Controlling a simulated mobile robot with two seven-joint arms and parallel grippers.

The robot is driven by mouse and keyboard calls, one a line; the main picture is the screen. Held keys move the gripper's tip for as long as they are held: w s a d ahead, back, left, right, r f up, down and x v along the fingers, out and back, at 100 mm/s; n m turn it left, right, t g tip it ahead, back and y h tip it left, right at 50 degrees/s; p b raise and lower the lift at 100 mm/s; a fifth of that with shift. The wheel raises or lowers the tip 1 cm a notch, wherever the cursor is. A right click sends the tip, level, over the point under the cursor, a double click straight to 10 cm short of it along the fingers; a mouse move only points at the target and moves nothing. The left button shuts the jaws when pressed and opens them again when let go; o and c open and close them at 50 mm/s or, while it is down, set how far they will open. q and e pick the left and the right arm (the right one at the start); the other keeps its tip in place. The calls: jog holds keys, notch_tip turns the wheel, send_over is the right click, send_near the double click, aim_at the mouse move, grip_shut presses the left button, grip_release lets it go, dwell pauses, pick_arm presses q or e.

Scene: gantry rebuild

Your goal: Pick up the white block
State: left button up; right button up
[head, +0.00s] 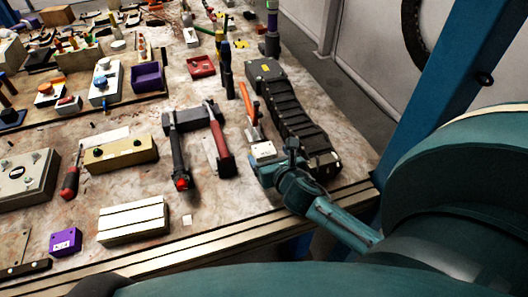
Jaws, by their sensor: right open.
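A small white block (187,220) lies on the table near its front edge. A larger white, ribbed block (133,220) lies to its left, with dark lines along its top. I cannot tell from the picture alone which one the task means. My right gripper (262,168) is over the table's right part, up and to the right of both blocks and apart from them. It is open; its fingertips are small and hard to make out. My left gripper is not in view.
A dark ribbed cable chain (292,112) lies beside my right gripper. Red-handled (219,145) and black-handled (178,160) tools lie left of it. A tan box (120,153) and a purple block (65,242) are farther left. The front strip around the small block is clear.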

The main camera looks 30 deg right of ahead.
aim_at(265, 150)
jog(key=x, duration=0.5)
jog(key=shift+a, duration=0.1)
jog(key=shift+c, duration=0.3)
jog(key=c, duration=1.1)
jog(key=shift+o, duration=0.2)
jog(key=shift+r, duration=0.1)
